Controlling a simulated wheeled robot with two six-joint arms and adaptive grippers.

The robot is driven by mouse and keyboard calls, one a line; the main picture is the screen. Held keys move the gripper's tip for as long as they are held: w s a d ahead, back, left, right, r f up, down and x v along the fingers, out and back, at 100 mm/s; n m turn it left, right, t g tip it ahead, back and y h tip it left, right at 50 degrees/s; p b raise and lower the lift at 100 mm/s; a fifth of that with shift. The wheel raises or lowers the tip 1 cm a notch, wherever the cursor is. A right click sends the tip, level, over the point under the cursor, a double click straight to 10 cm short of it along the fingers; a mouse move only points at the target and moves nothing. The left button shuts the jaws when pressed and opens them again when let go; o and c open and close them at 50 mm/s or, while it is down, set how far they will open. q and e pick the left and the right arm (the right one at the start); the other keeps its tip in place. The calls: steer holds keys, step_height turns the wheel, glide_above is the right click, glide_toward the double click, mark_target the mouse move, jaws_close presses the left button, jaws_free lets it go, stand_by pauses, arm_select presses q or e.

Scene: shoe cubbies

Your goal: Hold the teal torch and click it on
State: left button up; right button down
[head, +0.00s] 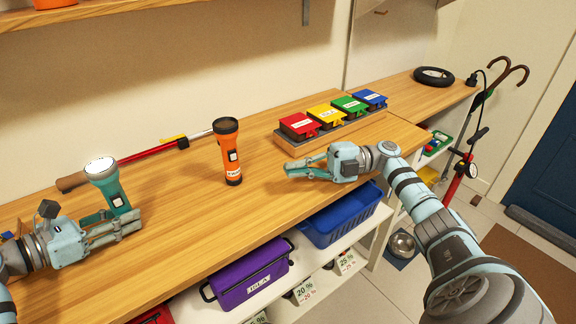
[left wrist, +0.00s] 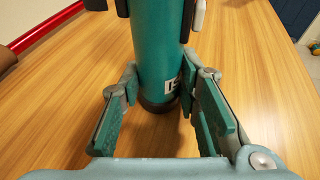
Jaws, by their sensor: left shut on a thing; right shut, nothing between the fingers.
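The teal torch (head: 113,190) stands upright, slightly tilted, at the left of the bench in the head view, its pale, bright lens end up. A light switch patch shows on its side. My left gripper (head: 128,225) is shut around its lower body. In the left wrist view the torch body (left wrist: 160,45) stands between the two fingers (left wrist: 158,85), with a dark base and a small white label low down. Its upper end is out of that view. My right gripper (head: 293,168) is shut and empty, over the bench in front of the coloured boxes.
An orange torch (head: 231,155) stands mid-bench between my grippers. A red-shafted stick (head: 155,150) lies behind the teal torch. Red, yellow, green and blue boxes (head: 330,118) sit on a wooden base at the back right. Blue (head: 340,225) and purple (head: 248,280) bins are below the bench edge.

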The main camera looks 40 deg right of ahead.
arm_select(q)
steer(key=o, duration=0.9)
steer(key=shift+o, duration=0.2)
